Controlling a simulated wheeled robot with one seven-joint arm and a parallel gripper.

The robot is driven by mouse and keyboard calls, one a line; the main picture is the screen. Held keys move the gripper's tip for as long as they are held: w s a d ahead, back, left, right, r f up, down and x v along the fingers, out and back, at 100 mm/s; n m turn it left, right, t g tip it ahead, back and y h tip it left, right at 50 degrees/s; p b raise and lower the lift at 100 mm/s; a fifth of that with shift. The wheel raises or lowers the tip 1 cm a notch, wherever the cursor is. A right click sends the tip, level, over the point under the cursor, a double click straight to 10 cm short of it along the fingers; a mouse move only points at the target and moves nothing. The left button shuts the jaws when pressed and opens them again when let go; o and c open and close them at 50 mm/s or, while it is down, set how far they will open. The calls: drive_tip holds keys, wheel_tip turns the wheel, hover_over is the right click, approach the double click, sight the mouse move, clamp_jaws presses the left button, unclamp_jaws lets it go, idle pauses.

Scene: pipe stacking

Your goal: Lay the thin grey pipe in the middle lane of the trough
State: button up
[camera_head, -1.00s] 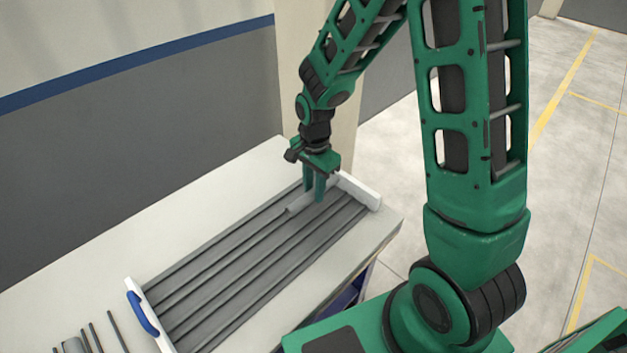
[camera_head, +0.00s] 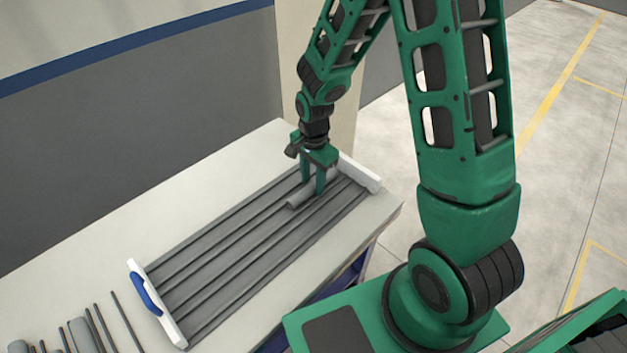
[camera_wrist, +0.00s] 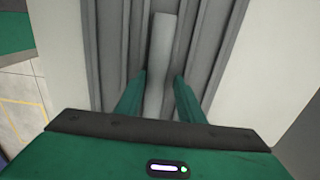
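The short grey pipe (camera_head: 298,200) lies lengthwise in the grey trough (camera_head: 225,262), near its far end. In the wrist view the pipe (camera_wrist: 160,60) runs along the middle lane, between two dividers, about parallel to them. My gripper (camera_head: 312,182) is low over the trough, with its green fingers on either side of the pipe. In the wrist view my gripper (camera_wrist: 161,80) looks open, with a narrow gap on the right of the pipe; the left finger is very close to it. The pipe's near end is partly hidden by the gripper body.
White end plates close the trough; the near one (camera_head: 172,318) carries a blue handle (camera_head: 145,290). Several other grey pipes (camera_head: 84,335) stand at the table's lower left. The white table (camera_head: 215,190) is bare behind the trough. A wall rises beyond it.

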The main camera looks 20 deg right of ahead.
sight(314, 183)
drive_tip(key=shift+s+d+f, duration=0.2)
drive_tip(key=shift+s+f, duration=0.1)
drive_tip(key=shift+s, duration=0.35)
wheel_tip(314, 183, up, 11)
drive_tip(key=w, duration=0.1)
drive_tip(key=shift+a+r, duration=0.15)
idle(0.4)
drive_tip(key=s+d+r+n, duration=0.2)
drive_tip(key=s+d+r, duration=0.4)
drive_tip(key=d, duration=0.2)
drive_tip(key=s+d+r+n, duration=0.2)
drive_tip(key=s+d+r, duration=0.1)
drive_tip(key=s, duration=0.7)
drive_tip(key=s+d+r+n, duration=0.3)
drive_tip(key=s+d, duration=0.3)
drive_tip(key=s, duration=0.3)
drive_tip(key=shift+s+d, duration=0.2)
drive_tip(key=shift+s, duration=0.15)
drive_tip(key=c, duration=0.4)
drive_tip(key=shift+o, duration=0.2)
drive_tip(key=shift+a, duration=0.1)
